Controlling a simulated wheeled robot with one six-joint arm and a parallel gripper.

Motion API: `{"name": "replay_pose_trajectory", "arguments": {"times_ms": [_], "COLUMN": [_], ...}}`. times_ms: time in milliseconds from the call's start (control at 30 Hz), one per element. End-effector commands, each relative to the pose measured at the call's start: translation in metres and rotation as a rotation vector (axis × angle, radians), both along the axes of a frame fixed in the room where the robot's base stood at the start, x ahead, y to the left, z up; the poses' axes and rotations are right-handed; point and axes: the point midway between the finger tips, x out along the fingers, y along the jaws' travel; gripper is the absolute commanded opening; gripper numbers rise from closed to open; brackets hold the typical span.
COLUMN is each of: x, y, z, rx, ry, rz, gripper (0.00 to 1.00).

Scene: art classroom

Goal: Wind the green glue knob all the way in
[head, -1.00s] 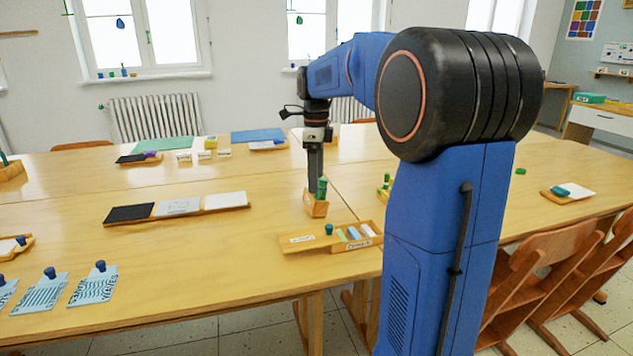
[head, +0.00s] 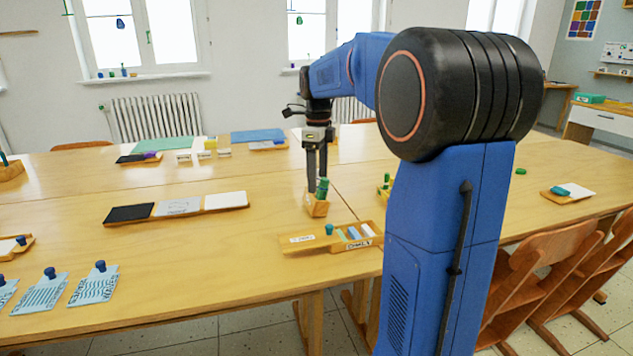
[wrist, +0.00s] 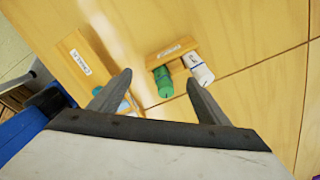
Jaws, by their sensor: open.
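A green glue stick (head: 323,187) stands in a small wooden holder (head: 316,208) near the middle of the table. In the wrist view the green glue piece (wrist: 162,82) shows between my two fingertips, beside a white stick (wrist: 197,68) at the labelled wooden holder (wrist: 172,50). My gripper (head: 317,182) points down just above and behind the glue stick. It is open and empty; its fingers also show in the wrist view (wrist: 158,78). I cannot tell if a fingertip touches the green piece. The knob itself is too small to make out.
A wooden tray (head: 290,250) with a green piece and coloured sticks stands just in front of the holder. A board with black, grey and white cards (head: 178,208) lies to the left. Bare table lies between them.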

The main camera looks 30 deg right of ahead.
Motion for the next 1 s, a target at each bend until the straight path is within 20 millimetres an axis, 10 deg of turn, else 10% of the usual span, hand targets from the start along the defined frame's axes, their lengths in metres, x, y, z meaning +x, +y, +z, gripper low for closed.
{"name": "replay_pose_trajectory", "arguments": {"times_ms": [1000], "x": [-0.004], "y": [-0.015], "z": [0.000], "rx": [0.000], "ry": [0.000], "rz": [0.000], "gripper": [0.70]}}
